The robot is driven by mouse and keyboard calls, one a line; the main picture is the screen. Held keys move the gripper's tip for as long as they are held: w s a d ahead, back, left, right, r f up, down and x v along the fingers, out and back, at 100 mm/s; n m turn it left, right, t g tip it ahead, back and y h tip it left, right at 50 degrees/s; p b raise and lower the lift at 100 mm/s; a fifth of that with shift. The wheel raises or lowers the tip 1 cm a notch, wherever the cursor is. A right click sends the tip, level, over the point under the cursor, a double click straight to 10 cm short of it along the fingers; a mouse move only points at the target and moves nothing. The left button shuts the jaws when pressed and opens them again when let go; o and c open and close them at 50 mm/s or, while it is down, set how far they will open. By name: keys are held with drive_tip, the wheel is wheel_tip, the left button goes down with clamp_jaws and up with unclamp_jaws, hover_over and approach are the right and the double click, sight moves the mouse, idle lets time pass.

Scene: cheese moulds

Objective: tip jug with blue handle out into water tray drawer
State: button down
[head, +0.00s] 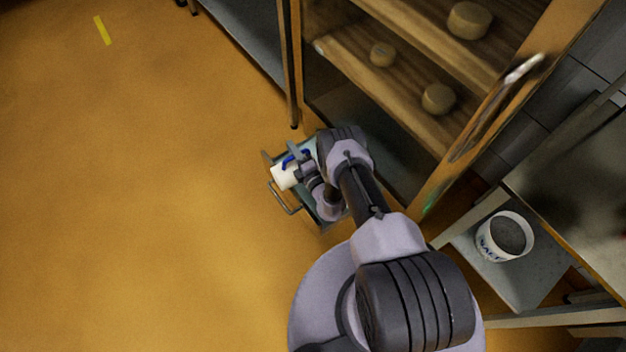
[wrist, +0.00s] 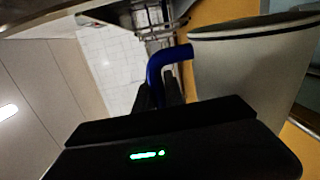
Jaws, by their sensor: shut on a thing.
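The jug (head: 284,177) is white with a blue handle (head: 295,158). My gripper (head: 303,163) is shut on that handle, which also shows between the dark fingers in the wrist view (wrist: 165,65). The jug's pale wall and dark rim fill the right of the wrist view (wrist: 250,80). In the head view the jug is over the pulled-out water tray drawer (head: 327,212) and looks tipped towards the left. Its mouth and contents are hidden, and I cannot see any liquid running. My arm covers much of the drawer.
The drawer's front handle (head: 284,203) sticks out over the floor. A wooden-shelved cabinet (head: 400,75) with several cheeses stands behind, its door (head: 490,110) open at right. A salt bucket (head: 505,237) stands on a low shelf at right. The floor (head: 130,180) at left is clear.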

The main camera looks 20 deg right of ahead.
drive_tip(key=shift+w+d+f+m, duration=0.15)
drive_tip(key=shift+d+f+m, duration=0.05)
drive_tip(key=shift+d+m, duration=0.3)
drive_tip(key=shift+w+d+f+m, duration=0.1)
drive_tip(key=shift+d+f+m, duration=0.2)
drive_tip(key=shift+d, duration=0.3)
drive_tip(key=shift+w+d+f+m, duration=0.15)
drive_tip(key=shift+d+m, duration=0.35)
drive_tip(key=shift+d, duration=0.05)
drive_tip(key=shift+w+d+f+m, duration=0.2)
drive_tip(key=shift+d+f+m, duration=0.35)
drive_tip(key=shift+d, duration=0.3)
drive_tip(key=shift+w+d+f+m, duration=0.15)
drive_tip(key=shift+d+f+m, duration=0.3)
drive_tip(key=shift+d+m, duration=0.3)
drive_tip(key=shift+w+d+f+m, duration=0.1)
drive_tip(key=shift+w+d+m, duration=0.05)
drive_tip(key=shift+d+m, duration=0.5)
drive_tip(key=shift+w+d+f+m, duration=0.15)
drive_tip(key=shift+d+m, duration=0.25)
drive_tip(key=shift+d, duration=0.4)
drive_tip(key=shift+w+d+f+m, duration=0.1)
drive_tip(key=shift+w+d+m, duration=0.05)
drive_tip(key=shift+d+m, duration=0.5)
idle(0.3)
idle(0.8)
